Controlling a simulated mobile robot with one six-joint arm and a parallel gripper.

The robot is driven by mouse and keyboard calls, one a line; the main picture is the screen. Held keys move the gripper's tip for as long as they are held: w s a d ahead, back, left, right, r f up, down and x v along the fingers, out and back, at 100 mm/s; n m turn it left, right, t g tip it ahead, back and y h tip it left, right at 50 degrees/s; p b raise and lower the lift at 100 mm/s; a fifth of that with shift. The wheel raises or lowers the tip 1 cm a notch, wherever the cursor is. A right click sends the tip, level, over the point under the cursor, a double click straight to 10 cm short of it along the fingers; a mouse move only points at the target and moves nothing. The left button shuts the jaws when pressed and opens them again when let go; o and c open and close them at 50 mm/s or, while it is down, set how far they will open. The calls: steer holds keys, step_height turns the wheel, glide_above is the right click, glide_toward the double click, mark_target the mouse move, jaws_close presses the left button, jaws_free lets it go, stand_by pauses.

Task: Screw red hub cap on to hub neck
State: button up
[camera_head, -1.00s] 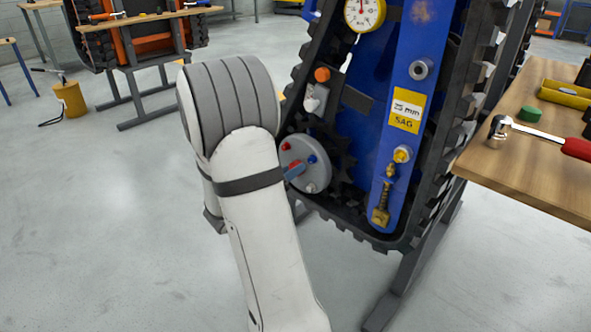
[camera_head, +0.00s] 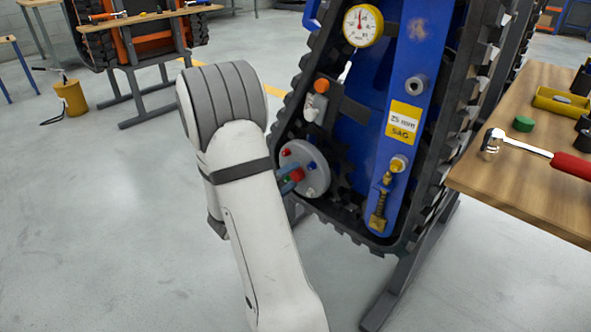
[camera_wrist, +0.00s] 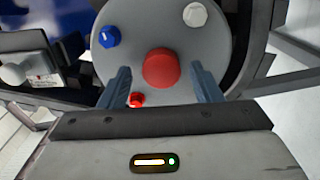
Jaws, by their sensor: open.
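The red hub cap (camera_wrist: 161,68) is round and sits at the centre of the grey hub disc (camera_wrist: 160,20) in the wrist view. The hub neck is hidden, so I cannot tell how the cap is seated. My gripper (camera_wrist: 161,76) is open, with one blue-grey finger on each side of the cap and visible gaps between. In the head view the cap (camera_head: 297,174) shows on the hub disc (camera_head: 317,181) beside my fingers (camera_head: 288,182), partly behind my white arm.
Blue, white and small red knobs (camera_wrist: 109,36) ring the disc; the red one is by the left finger. A dark toothed track (camera_head: 335,228) surrounds the hub. At right a wooden bench (camera_head: 515,180) holds a green cap (camera_head: 523,123) and a red-handled tool (camera_head: 570,164).

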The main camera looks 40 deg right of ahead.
steer(key=n+p, duration=0.1)
steer(key=n, duration=0.1)
steer(key=n+p, duration=0.3)
steer(key=n, duration=0.1)
steer(key=shift+r, duration=0.3)
steer(key=n+p, duration=0.2)
steer(key=shift+n, duration=0.4)
steer(key=shift+f+n+p, duration=0.25)
steer(key=shift+n+p, duration=0.1)
steer(key=shift+n, duration=0.25)
steer(key=n+p, duration=0.3)
steer(key=shift+r+n+p, duration=0.3)
steer(key=n+p, duration=0.3)
steer(key=n, duration=0.1)
steer(key=shift+n, duration=0.3)
steer(key=shift+f+n+p, duration=0.35)
steer(key=shift+n+p, duration=0.2)
steer(key=shift+n, duration=0.25)
steer(key=shift+f, duration=0.1)
